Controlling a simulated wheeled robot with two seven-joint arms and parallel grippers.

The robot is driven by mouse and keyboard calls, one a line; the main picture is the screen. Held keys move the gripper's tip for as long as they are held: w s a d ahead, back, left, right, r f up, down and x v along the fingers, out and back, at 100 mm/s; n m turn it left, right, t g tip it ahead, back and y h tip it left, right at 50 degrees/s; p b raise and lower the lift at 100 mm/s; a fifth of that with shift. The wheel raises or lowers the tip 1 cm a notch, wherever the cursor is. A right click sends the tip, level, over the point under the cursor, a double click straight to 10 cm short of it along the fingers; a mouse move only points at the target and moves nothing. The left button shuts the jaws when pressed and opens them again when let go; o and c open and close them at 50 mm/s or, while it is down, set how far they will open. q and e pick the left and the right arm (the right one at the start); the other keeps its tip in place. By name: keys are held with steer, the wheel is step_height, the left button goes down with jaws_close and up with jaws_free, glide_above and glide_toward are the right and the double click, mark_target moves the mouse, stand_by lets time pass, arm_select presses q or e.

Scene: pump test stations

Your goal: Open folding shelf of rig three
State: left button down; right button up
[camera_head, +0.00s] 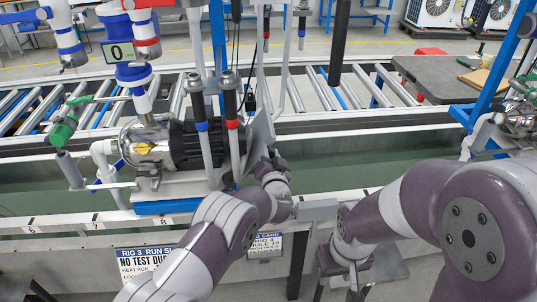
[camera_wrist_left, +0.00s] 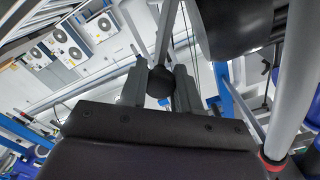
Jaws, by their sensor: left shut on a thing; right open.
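A grey flat panel (camera_head: 262,138), which looks like the folding shelf, stands steeply tilted beside the pump of rig three. My left gripper (camera_head: 269,166) is at its lower right. In the left wrist view, my left gripper (camera_wrist_left: 160,88) is shut on a dark round knob (camera_wrist_left: 160,80) at the end of a grey bar or panel edge (camera_wrist_left: 167,32). The head view hides the grip itself. My right gripper (camera_head: 338,288) points down at the bottom, in front of the bench, open and apart from the shelf.
The pump (camera_head: 188,143) with vertical pipes and hoses stands left of the panel. The rig 3 sign (camera_head: 146,262) hangs on the bench front. A roller conveyor (camera_head: 310,92) runs behind. The green bench channel (camera_head: 350,152) right of the panel is mostly bare.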

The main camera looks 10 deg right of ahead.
arm_select(q)
steer(key=c, duration=0.8)
jaws_free()
steer(key=s, duration=1.2)
steer(key=shift+s, duration=0.35)
